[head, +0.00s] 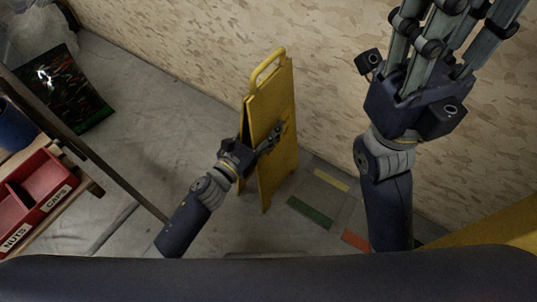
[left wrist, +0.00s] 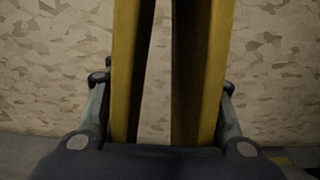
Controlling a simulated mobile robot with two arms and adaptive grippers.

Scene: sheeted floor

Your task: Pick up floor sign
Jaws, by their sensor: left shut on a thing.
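The yellow floor sign (head: 283,88) stands upright in the middle of the head view, close to the patterned wall, with a loop handle at its top. My left gripper (head: 272,138) is shut on the sign at about mid-height. In the left wrist view, the two yellow panels of the sign (left wrist: 215,70) run up between the fingers, which sit on the outer sides with a gap between the panels. The sign's lower edge is close to the floor; I cannot tell whether it touches. My right gripper (head: 462,35) is raised at the upper right, empty, its fingers spread apart and running out of view.
A wooden bench with a red bin (head: 42,182) labelled NUTS and CAPS and a blue container (head: 14,128) is at the left. A dark patterned panel (head: 62,92) lies behind it. Coloured floor strips (head: 310,212) lie right of the sign. A chipboard wall (head: 190,40) closes the back.

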